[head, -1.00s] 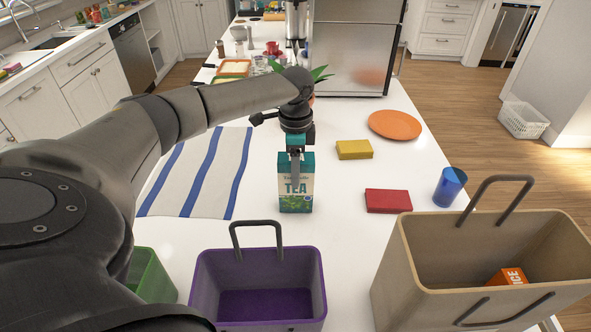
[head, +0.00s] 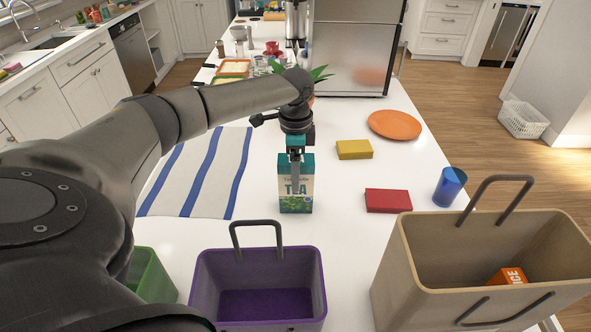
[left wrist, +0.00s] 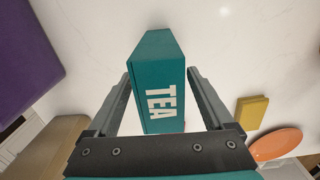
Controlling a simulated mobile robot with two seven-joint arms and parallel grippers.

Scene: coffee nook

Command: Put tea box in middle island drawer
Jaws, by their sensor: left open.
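The tea box (head: 296,198), teal and white with green leaves, stands upright on the white island counter (head: 345,250). My left gripper (head: 295,178) points down at the box's top, its fingers overlapping the upper part of the box in the head view. In the left wrist view the tea box (left wrist: 158,85) lies between the two spread fingers of my left gripper (left wrist: 160,88), with a gap on at least the right side. The gripper is open. My right gripper is not in view. The island drawers are not visible.
A purple bin (head: 258,290) and a green bin (head: 152,277) stand at the front. A large tan bin (head: 400,285) holds an orange box (head: 508,277). A striped cloth (head: 195,175), yellow block (head: 354,149), red block (head: 388,200), blue cup (head: 449,187) and orange plate (head: 395,124) lie around.

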